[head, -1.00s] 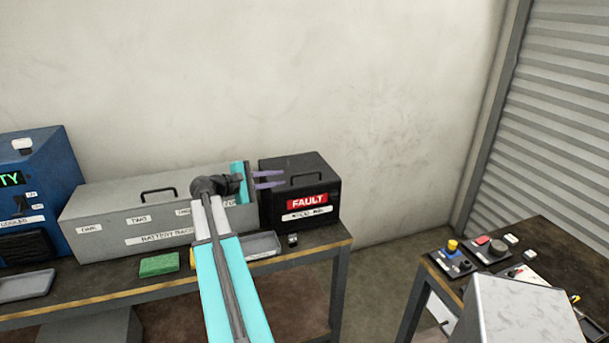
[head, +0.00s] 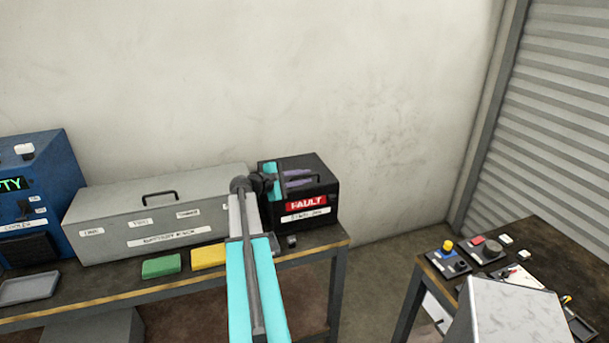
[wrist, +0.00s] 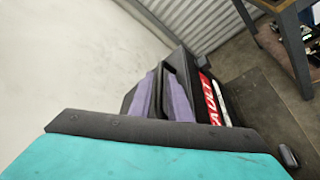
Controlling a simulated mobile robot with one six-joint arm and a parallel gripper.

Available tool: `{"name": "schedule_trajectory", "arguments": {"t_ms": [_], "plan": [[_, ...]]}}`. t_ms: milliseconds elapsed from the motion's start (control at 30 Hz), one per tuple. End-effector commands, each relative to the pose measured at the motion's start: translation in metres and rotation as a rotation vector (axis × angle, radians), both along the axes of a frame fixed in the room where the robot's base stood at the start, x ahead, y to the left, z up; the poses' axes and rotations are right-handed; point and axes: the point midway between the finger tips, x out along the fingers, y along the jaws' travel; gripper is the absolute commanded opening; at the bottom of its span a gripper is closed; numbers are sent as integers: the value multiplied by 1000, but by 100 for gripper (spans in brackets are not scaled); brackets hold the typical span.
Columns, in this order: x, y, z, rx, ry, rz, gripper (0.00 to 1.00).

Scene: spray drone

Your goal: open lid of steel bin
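The black bin (head: 325,192) with a red FAULT label stands at the right end of the long bench. I take it as the steel bin; its small white label is hard to read. Its lid looks shut, with a dark handle (head: 316,178) on top. My gripper (head: 311,171) is over the lid, its two purple fingers apart and pointing right. In the wrist view the fingers (wrist: 161,78) have a gap between them, and the handle (wrist: 184,62) shows close by the right finger. I cannot tell whether they touch it.
A long grey box (head: 150,212) with a handle stands left of the bin, then a blue machine (head: 50,180). Green (head: 161,266) and yellow (head: 208,257) blocks lie in front. A second table (head: 540,260) with controls is at right. The wall is close behind.

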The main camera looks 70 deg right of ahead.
Motion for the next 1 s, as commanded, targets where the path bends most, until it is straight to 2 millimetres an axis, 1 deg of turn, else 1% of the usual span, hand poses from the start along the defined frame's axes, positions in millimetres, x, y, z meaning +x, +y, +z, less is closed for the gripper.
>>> {"name": "schedule_trajectory", "arguments": {"t_ms": [33,200,500,567,600,633,1000], "plan": [[-2,-5,0,0,0,0,17],[-6,-10,-3,1,1,0,17],[-6,-11,-3,0,0,1,17],[-6,-11,-3,0,0,1,9],[-6,-11,-3,0,0,1,2],[-6,-11,-3,0,0,1,0],[-4,-10,-1,5,3,5,0]]}}
